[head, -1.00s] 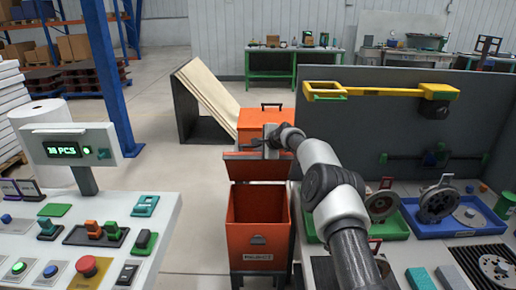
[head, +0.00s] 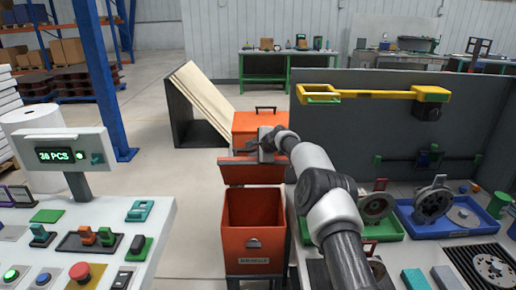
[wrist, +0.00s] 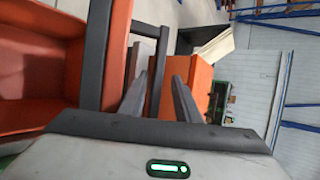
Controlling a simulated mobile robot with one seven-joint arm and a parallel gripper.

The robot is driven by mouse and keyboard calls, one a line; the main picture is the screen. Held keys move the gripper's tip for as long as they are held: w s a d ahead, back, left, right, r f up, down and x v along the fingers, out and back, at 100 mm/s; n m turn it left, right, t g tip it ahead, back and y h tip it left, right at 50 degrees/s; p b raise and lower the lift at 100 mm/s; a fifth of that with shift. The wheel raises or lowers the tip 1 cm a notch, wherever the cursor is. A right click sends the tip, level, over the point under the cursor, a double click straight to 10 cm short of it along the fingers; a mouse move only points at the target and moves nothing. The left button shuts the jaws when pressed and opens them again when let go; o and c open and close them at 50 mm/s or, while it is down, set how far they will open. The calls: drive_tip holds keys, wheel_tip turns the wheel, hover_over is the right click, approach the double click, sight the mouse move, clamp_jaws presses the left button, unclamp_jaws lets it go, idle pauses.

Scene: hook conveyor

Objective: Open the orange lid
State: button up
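The orange lid (head: 251,173) of the front orange bin (head: 254,245) stands raised at the bin's back edge, and the bin's mouth is open. In the wrist view the lid is an upright orange strip (wrist: 117,50) with a dark handle (wrist: 159,68). My gripper (head: 263,152) is at the lid's upper edge. In the wrist view its two fingers (wrist: 160,85) are apart, with the handle's bar between them and a gap showing. Whether either finger touches the bar is not clear. In the head view the gripper hides part of the handle.
A second orange box (head: 250,124) with a dark handle stands just behind. A control panel (head: 110,235) is at left. A workbench with a blue tray (head: 450,225) and a grey partition (head: 380,130) is at right. Clear floor lies between panel and bin.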

drive_tip(key=b+v, duration=0.3)
drive_tip(key=v, duration=1.4)
drive_tip(key=shift+s, duration=0.2)
